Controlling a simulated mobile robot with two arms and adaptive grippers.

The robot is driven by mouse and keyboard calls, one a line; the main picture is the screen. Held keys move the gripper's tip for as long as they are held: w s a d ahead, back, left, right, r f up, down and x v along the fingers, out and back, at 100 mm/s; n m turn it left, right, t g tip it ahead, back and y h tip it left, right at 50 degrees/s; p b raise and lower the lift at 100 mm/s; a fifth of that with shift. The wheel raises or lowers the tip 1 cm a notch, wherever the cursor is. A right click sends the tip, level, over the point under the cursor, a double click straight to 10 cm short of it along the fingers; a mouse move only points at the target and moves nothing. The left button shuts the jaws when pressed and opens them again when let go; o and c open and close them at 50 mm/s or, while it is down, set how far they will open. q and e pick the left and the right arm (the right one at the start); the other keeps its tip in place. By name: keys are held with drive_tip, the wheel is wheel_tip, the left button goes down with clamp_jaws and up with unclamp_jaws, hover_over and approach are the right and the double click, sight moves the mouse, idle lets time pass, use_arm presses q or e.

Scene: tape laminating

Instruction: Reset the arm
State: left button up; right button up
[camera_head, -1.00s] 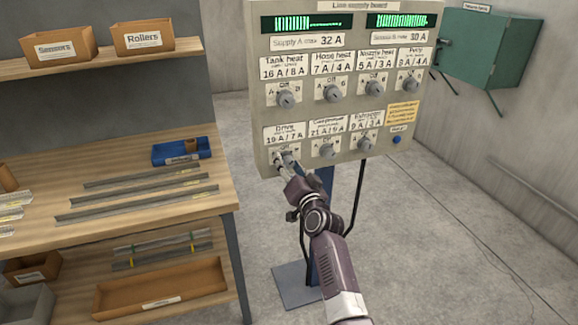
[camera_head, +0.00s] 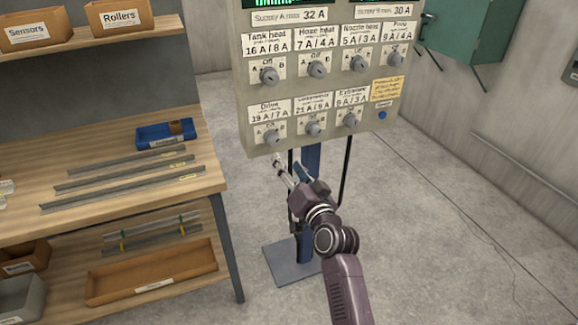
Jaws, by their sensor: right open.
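My right gripper (camera_head: 289,170) is open and empty. It is below the lower edge of the line supply board (camera_head: 385,92), in front of its blue post (camera_head: 311,158), and apart from the knobs. The Drive knob (camera_head: 270,138) is just above and left of the gripper, on the board's lower row. Knobs for the compressor (camera_head: 313,128) and extruder (camera_head: 350,119) are to its right. The upper row holds several more knobs, such as Tank heat (camera_head: 268,76). My left gripper is not in view.
A wooden workbench (camera_head: 190,185) with metal strips (camera_head: 120,178) and a blue bin (camera_head: 166,135) stands at left. Its lower shelf holds a wooden tray (camera_head: 150,275). A green cabinet (camera_head: 465,28) hangs on the right wall. The floor (camera_head: 430,240) at right is clear except for a thin cable.

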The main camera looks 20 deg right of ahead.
idle(0.4)
drive_tip(key=s+a+f+n+g, duration=0.1)
drive_tip(key=s+a+f+g, duration=0.1)
drive_tip(key=f, duration=0.9)
drive_tip(key=s+a+f+n+g, duration=0.1)
drive_tip(key=s+a+f+g, duration=0.1)
drive_tip(key=f, duration=0.8)
drive_tip(key=s+a+f+n+g, duration=0.1)
drive_tip(key=s+f+g, duration=0.1)
drive_tip(key=s+f, duration=0.35)
drive_tip(key=s+f+n+g+y, duration=0.1)
drive_tip(key=s+f, duration=0.2)
drive_tip(key=f, duration=0.6)
drive_tip(key=s+a+f+n+g, duration=0.1)
drive_tip(key=s+f+g, duration=0.1)
drive_tip(key=s+f, duration=0.4)
drive_tip(key=s+d+f+n+g, duration=0.1)
drive_tip(key=s+f+g, duration=0.1)
drive_tip(key=s+f, duration=0.7)
drive_tip(key=s+d+f+n+g, duration=0.1)
drive_tip(key=s+d+f+g, duration=0.1)
drive_tip(key=s+f, duration=0.7)
drive_tip(key=s+d+f+n+g, duration=0.1)
drive_tip(key=s+d+f+g, duration=0.1)
drive_tip(key=s, duration=0.9)
drive_tip(key=s+d+f+n+g+h, duration=0.1)
drive_tip(key=s, duration=1)
drive_tip(key=shift+d+f+g, duration=0.4)
drive_tip(key=shift+w, duration=0.1)
